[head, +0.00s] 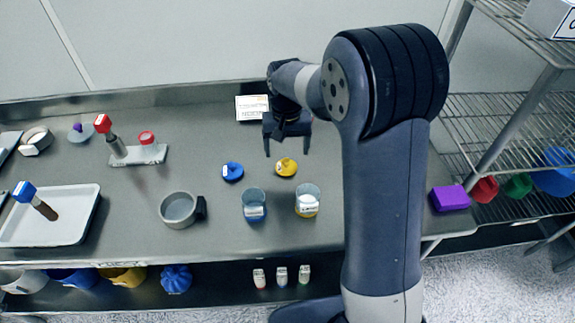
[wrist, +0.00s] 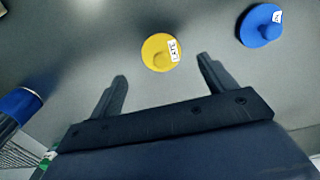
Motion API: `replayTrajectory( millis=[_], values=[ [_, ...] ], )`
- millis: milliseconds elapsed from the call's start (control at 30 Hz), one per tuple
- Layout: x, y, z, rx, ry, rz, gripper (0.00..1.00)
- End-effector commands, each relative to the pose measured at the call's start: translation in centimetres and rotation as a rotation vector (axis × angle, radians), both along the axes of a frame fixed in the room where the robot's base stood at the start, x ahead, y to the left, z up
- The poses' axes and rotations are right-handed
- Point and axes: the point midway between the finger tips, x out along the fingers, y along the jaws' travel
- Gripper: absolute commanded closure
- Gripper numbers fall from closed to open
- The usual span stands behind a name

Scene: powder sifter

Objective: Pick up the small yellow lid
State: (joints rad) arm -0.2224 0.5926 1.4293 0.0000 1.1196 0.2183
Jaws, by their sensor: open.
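The small yellow lid (head: 286,167) lies flat on the metal table, with a knob and a white label on top. It also shows in the wrist view (wrist: 158,52), just beyond my fingertips and between their lines. My gripper (head: 287,152) is open and empty above the table, a little behind the yellow lid in the head view. In the wrist view its two fingers (wrist: 162,68) are spread apart and do not touch the lid.
A blue lid (head: 232,172) lies close to the left of the yellow one; it also shows in the wrist view (wrist: 261,25). Two clear beakers (head: 255,205) (head: 307,200) stand in front. A grey sifter cup (head: 179,209) is to the left. A white labelled box (head: 251,108) lies behind.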

Motion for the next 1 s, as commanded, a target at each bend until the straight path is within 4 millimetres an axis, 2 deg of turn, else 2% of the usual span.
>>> replayTrajectory(
  millis=[233, 500, 800, 1000],
  values=[
    [0.1, 0.1, -2.0, -0.001, 0.003, 0.000, 0.21],
    [0.3, 0.2, -5.6, -0.001, 0.003, 0.000, 0.21],
    [0.4, 0.2, -6.2, 0.000, 0.000, 0.000, 0.21],
    [0.4, 0.2, -6.1, 0.000, 0.000, 0.000, 0.37]
  ],
)
